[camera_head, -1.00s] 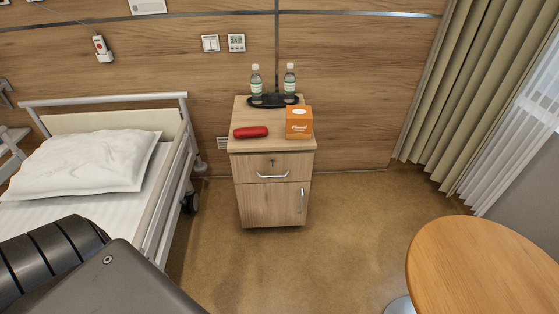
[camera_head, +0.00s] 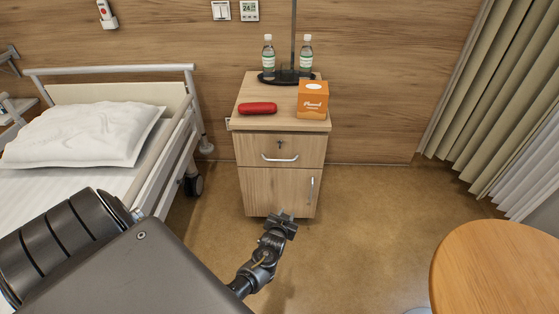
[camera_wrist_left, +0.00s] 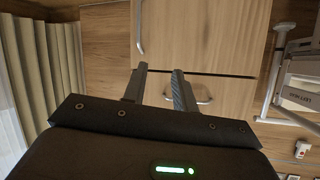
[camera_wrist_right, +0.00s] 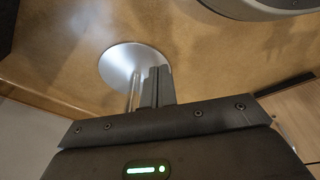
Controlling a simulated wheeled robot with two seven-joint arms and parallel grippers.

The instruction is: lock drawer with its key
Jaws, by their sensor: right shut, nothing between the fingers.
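The bedside cabinet (camera_head: 283,190) stands against the wall. Its top drawer (camera_head: 305,152) looks shut, with a bar handle (camera_head: 280,158). A small dark key-like shape (camera_head: 279,145) sits at the lock above the handle; its details are too small to tell. My left gripper (camera_head: 282,219) is in front of the cabinet, low near its base in the picture, and apart from the drawer. In the left wrist view its fingers (camera_wrist_left: 157,87) are apart and empty, with the drawer handle (camera_wrist_left: 203,99) beyond, upside down. My right gripper (camera_wrist_right: 148,88) is shut and empty, over a round metal base.
The bed (camera_head: 160,165) is at left, a round table (camera_head: 497,265) at right. Floor between cabinet and table is clear.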

